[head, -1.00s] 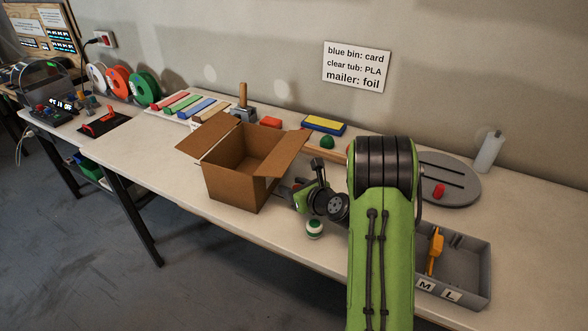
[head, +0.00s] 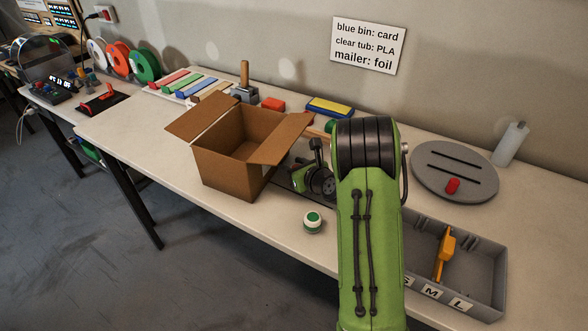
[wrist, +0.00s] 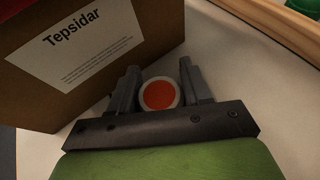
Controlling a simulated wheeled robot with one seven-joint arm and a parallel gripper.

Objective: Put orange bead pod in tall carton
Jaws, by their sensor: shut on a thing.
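The orange bead pod (wrist: 158,95) shows in the wrist view as an orange disc with a pale rim. It sits between the two grey fingers of my gripper (wrist: 159,75), which is shut on it. The brown carton (head: 222,172) stands on the bench in the head view with its top flaps spread open. Its labelled side (wrist: 95,50) is close beside my gripper in the wrist view. In the head view my gripper is low, to the right of the carton; its fingers and the pod are hidden there.
A white and green pod (head: 313,223) stands near the bench's front edge. A grey divided tray (head: 480,285) with an orange tool lies at right. A grey round plate (head: 430,180) and bottle (head: 509,145) are behind it. Coloured items line the back.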

